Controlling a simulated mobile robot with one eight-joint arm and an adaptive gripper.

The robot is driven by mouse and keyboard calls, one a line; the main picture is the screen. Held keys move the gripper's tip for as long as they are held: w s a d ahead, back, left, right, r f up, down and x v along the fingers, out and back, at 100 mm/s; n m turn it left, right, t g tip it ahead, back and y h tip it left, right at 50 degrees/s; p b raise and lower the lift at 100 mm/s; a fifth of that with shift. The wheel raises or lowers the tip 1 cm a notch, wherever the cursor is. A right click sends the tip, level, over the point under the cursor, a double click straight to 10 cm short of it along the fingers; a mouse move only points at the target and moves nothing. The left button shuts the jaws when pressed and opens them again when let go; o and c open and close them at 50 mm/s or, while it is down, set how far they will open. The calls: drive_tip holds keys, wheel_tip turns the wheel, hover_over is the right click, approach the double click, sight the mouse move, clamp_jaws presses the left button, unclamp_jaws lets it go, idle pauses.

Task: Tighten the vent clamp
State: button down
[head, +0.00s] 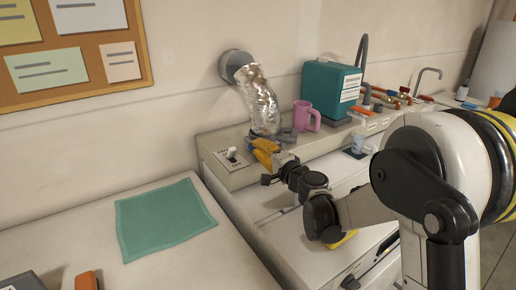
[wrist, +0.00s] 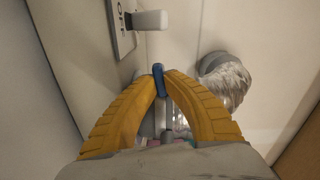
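My gripper (head: 264,153), with yellow fingers, is at the foot of the duct, beside the switch plate. In the wrist view the fingertips close in on both sides of a small blue tab (wrist: 158,80), seemingly part of the vent clamp. The clamp's band is mostly hidden behind my fingers.
A switch plate (head: 233,158) with a white lever is just left of my gripper. A pink mug (head: 306,116) and a teal container (head: 331,88) stand to the right, with tools beyond. A green cloth (head: 165,220) lies on the left surface.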

drive_tip(key=shift+m, duration=0.3)
drive_tip(key=m, duration=0.3)
drive_tip(key=shift+m, duration=1.9)
drive_tip(key=c, duration=1.7)
unclamp_jaws()
drive_tip(key=shift+c, duration=0.2)
drive_tip(key=shift+s, duration=0.1)
